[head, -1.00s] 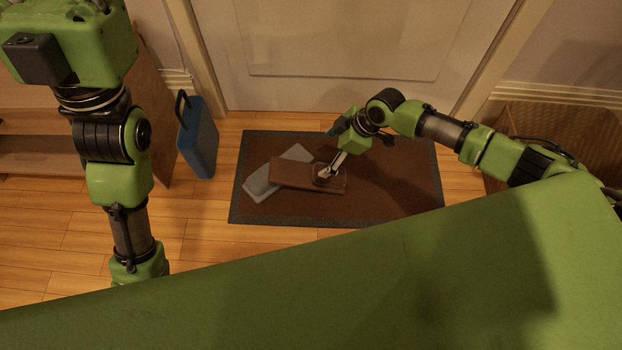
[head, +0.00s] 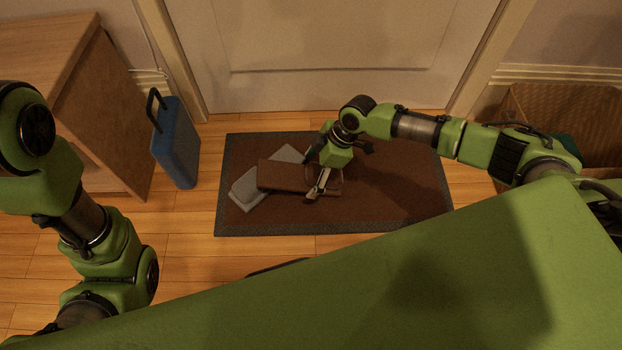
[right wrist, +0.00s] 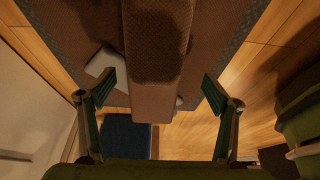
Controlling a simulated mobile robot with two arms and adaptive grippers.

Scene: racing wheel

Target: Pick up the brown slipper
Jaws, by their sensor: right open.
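The brown slipper (head: 282,176) lies on the dark doormat (head: 400,205), across a grey slipper (head: 246,190). My right gripper (head: 318,188) is open over its right end in the head view and hides part of it. In the right wrist view the brown slipper (right wrist: 154,65) runs between the two spread fingers of my right gripper (right wrist: 158,82), with gaps on both sides. A bit of the grey slipper (right wrist: 104,66) shows at its left there. My left arm is at the left of the head view; its gripper is out of sight.
A blue case (head: 176,145) with a dark handle stands left of the mat, by a wooden cabinet (head: 115,110). A closed door (head: 320,55) is behind the mat. A brown box (head: 535,105) stands at the right. The mat's right half is mostly clear.

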